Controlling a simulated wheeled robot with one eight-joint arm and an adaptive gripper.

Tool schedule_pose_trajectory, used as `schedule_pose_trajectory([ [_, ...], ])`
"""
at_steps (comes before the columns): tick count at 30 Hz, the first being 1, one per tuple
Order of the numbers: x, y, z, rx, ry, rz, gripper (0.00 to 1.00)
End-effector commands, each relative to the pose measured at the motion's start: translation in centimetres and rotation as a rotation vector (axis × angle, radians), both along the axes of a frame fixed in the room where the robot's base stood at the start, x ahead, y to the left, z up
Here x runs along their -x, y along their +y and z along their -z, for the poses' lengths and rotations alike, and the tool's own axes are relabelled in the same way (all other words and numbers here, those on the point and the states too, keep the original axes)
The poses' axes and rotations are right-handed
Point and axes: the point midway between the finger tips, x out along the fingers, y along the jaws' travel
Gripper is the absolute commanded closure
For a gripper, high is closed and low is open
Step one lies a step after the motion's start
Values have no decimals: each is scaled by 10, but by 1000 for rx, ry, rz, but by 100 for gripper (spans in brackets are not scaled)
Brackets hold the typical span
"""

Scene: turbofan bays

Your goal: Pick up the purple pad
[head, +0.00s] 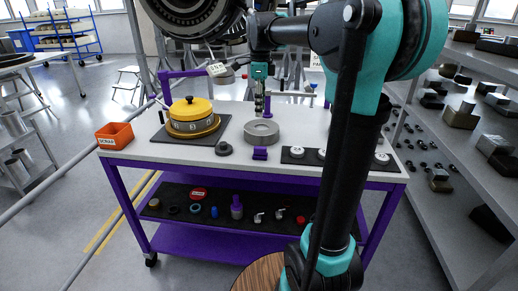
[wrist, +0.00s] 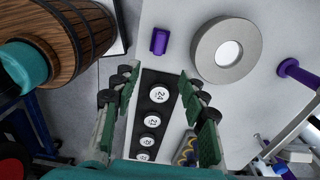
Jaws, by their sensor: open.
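The purple pad (head: 260,153) is a small purple block on the white top of the cart, near its front edge. In the wrist view the purple pad (wrist: 160,41) lies near the top, ahead of the fingers. My gripper (head: 262,110) hangs above the cart top, behind the pad in the head view, with fingers pointing down. In the wrist view my gripper (wrist: 161,90) has its green-padded fingers wide apart, with nothing held between them. The gripper is apart from the pad.
A thick grey ring (head: 262,132) stands close behind the pad. A black strip with numbered white discs (wrist: 158,94) lies beside it. A black ring (head: 223,149), a yellow-topped round case (head: 192,117) and an orange bin (head: 115,135) are to the left.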

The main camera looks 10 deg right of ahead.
Motion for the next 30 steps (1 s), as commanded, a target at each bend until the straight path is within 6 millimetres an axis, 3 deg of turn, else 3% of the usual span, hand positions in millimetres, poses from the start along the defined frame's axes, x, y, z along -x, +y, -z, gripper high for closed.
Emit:
schedule_pose_trajectory([
  [15, 0, 0, 95, 0, 0, -1, 57],
  [26, 0, 0, 126, 0, 0, -1, 57],
  [30, 0, 0, 146, 0, 0, -1, 57],
])
